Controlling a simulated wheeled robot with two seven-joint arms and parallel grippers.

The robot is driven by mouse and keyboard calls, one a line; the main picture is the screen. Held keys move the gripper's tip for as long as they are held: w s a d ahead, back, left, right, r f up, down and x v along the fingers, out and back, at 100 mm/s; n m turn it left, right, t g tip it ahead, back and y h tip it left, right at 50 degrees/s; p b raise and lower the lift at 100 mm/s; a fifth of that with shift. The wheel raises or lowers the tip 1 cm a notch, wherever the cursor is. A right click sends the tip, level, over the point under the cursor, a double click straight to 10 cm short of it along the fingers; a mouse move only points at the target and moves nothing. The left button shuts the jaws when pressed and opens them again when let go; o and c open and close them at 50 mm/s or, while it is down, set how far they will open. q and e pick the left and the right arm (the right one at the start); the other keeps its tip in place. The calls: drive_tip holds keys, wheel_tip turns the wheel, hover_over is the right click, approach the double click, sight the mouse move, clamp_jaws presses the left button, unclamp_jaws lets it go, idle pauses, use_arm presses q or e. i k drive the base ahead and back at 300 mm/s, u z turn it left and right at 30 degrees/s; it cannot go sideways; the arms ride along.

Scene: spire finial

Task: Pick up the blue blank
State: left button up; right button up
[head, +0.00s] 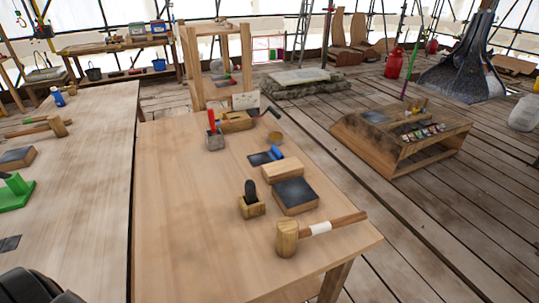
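A small blue piece (276,153), which looks like the blue blank, lies on the middle table beside a dark flat plate (260,159). It is just behind a light wooden block (282,169). It is small in this view, so its exact shape is unclear. No gripper is near it. A dark rounded part, likely of my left arm, shows at the bottom left corner, with no fingers visible. My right gripper is not in view.
The middle table (175,200) also holds a mallet (287,238), a dark-topped block (295,195), a wooden holder (252,207) with a black piece, and a red-handled tool (212,122). Its left half is clear. Another table (85,215) stands left; a low wooden stand (395,150) stands right.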

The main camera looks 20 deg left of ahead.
sight(274, 155)
drive_tip(key=z, duration=1.4)
drive_tip(key=i, duration=3.3)
drive_tip(key=u, duration=2.7)
drive_tip(key=i, duration=3.25)
